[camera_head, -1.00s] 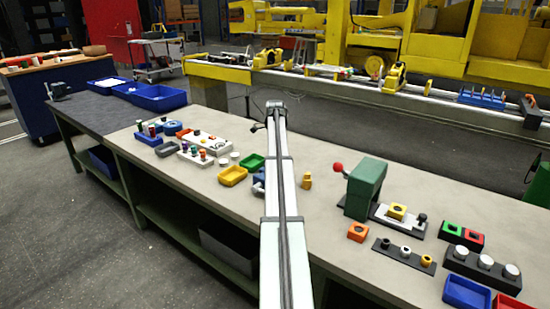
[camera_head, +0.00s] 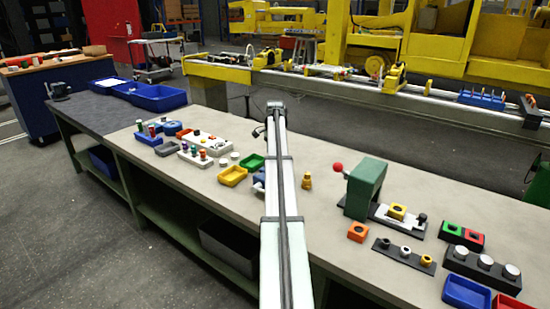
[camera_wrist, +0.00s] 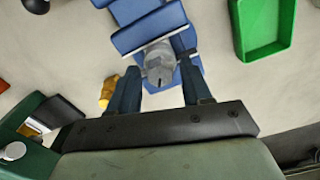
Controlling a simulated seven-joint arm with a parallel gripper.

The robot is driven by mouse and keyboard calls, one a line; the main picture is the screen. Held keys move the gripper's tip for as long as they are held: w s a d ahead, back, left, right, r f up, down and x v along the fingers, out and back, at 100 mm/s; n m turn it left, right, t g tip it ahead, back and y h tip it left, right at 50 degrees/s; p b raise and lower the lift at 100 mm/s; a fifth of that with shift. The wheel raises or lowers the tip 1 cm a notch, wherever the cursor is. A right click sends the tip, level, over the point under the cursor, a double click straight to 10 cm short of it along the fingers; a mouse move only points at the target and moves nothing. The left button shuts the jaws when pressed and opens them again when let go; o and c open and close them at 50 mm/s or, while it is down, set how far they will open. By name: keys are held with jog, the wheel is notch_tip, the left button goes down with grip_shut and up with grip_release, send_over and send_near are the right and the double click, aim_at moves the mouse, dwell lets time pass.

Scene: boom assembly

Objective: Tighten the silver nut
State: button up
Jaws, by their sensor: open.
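In the wrist view, the silver nut (camera_wrist: 160,66) sits on a blue fixture (camera_wrist: 150,31) on the bench. My gripper (camera_wrist: 158,72) is open, with one finger on each side of the nut. I cannot tell whether the fingers touch it. In the head view, only part of the blue fixture (camera_head: 258,180) shows beside my arm. The nut and my gripper's fingers are hidden there.
A green tray (camera_wrist: 266,30) is right of the fixture in the wrist view. A small brass-yellow part (camera_wrist: 107,92) stands close to the left finger. In the head view, a green press (camera_head: 366,188) with a red knob stands to the right.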

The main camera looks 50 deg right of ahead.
jog(key=n, duration=0.9)
dwell(0.4)
grip_shut()
dwell(0.4)
